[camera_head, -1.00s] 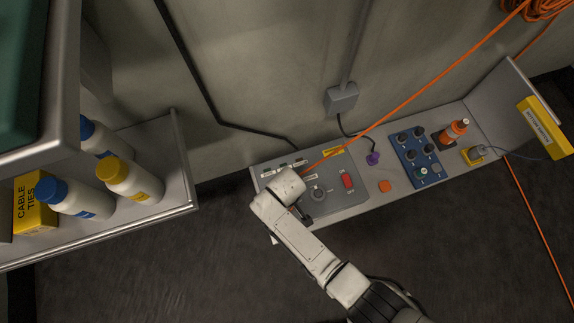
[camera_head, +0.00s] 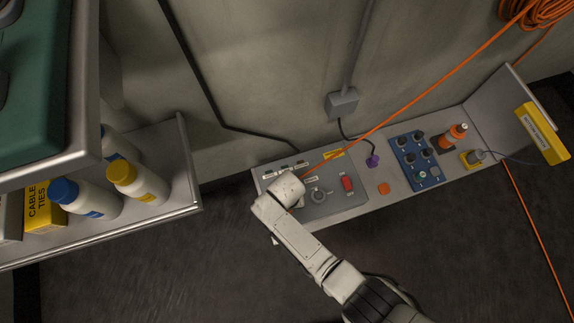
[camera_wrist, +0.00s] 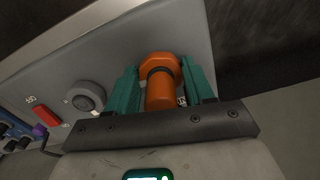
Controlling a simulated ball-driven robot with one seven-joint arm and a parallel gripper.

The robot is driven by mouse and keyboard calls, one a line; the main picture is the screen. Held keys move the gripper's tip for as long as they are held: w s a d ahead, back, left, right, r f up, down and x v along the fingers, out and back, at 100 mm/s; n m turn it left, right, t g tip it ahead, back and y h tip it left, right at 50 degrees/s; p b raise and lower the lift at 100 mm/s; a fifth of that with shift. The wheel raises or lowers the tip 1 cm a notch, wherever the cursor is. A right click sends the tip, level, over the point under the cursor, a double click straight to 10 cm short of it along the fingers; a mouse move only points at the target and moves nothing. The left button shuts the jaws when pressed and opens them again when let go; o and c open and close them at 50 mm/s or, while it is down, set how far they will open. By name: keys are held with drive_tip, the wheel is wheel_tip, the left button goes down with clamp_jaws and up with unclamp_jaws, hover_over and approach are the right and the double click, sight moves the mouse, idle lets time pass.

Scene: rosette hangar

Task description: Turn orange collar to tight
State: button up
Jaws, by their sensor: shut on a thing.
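The orange collar (camera_wrist: 160,64) is a round orange fitting with a dark ring below it, on the grey panel (camera_wrist: 130,50) in the wrist view. My gripper (camera_wrist: 161,80) has its two teal fingers on either side of it, shut on it. In the head view my white wrist covers the collar and the fingers. An orange cable (camera_head: 420,85) runs down to that spot. A small mark sits beside the collar, partly behind the right finger, and I cannot read it.
A grey knob (camera_head: 319,196) and a red switch (camera_head: 347,183) share the panel. A shelf with bottles (camera_head: 135,182) stands left.

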idle(0.5)
drive_tip(key=o, duration=1)
drive_tip(key=shift+o, duration=0.2)
drive_tip(key=shift+r, duration=0.1)
wheel_tip(320, 180, up, 10)
drive_tip(key=p, duration=0.5)
drive_tip(key=shift+r+p, duration=0.25)
drive_tip(key=shift+p, duration=0.1)
